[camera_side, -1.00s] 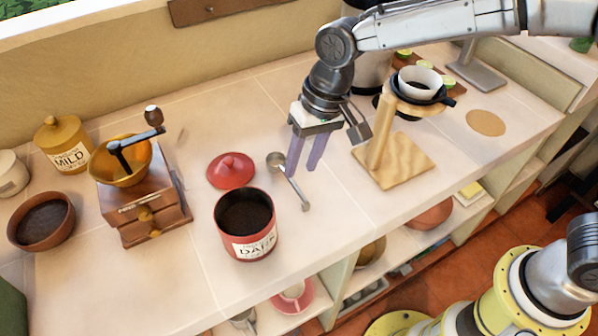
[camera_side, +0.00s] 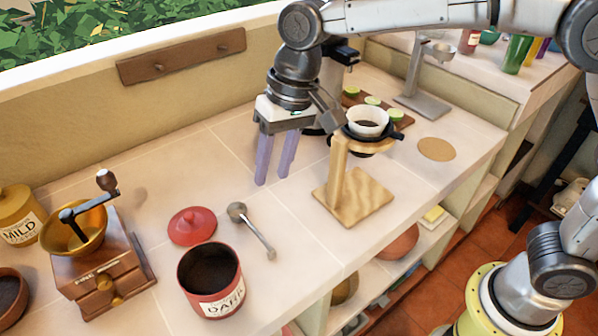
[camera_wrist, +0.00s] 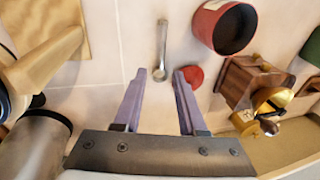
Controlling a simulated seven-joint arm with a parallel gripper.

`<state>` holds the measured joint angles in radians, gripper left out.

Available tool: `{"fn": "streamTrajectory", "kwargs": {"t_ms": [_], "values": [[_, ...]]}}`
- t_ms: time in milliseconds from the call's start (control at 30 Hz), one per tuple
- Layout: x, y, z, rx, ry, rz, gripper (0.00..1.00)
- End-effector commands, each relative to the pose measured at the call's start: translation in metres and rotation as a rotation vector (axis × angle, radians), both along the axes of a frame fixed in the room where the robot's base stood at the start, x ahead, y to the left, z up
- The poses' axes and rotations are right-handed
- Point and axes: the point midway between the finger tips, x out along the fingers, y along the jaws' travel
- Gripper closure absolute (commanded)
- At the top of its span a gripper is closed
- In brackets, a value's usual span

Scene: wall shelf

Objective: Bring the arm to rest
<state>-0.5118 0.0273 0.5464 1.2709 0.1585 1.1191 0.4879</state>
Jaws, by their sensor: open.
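My gripper (camera_side: 274,172) is open and empty. It hangs above the counter, behind the metal scoop (camera_side: 250,230) and to the left of the wooden dripper stand (camera_side: 352,196). In the wrist view its two purple fingers (camera_wrist: 160,76) are spread apart with nothing between them. The scoop (camera_wrist: 162,50) lies on the counter beyond the fingertips there. The red lid (camera_side: 192,226) lies flat on the counter beside the scoop. The red canister labelled DARK (camera_side: 211,283) stands open with dark contents. The stand carries a white filter cone (camera_side: 368,121) with dark grounds inside.
A wooden grinder (camera_side: 103,262) with a brass bowl and crank stands at the left, beside a yellow MILD canister (camera_side: 20,216). A board with green slices (camera_side: 373,101) lies behind the stand. A grey metal stand (camera_side: 424,104) is at the back right. The counter behind the lid is bare.

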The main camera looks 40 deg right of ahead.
Motion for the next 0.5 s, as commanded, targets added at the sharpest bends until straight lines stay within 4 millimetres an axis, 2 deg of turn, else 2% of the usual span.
{"fn": "streamTrajectory", "kwargs": {"t_ms": [100,167,233,333,500], "values": [[0.006,-0.028,0.036,0.033,-0.065,-0.059,0.59],[0.001,-0.05,0.055,0.043,-0.096,-0.099,0.59],[-0.011,-0.081,0.075,0.048,-0.138,-0.146,0.59],[-0.035,-0.123,0.095,0.042,-0.201,-0.192,0.59],[-0.093,-0.185,0.105,0.001,-0.303,-0.233,0.59]]}}
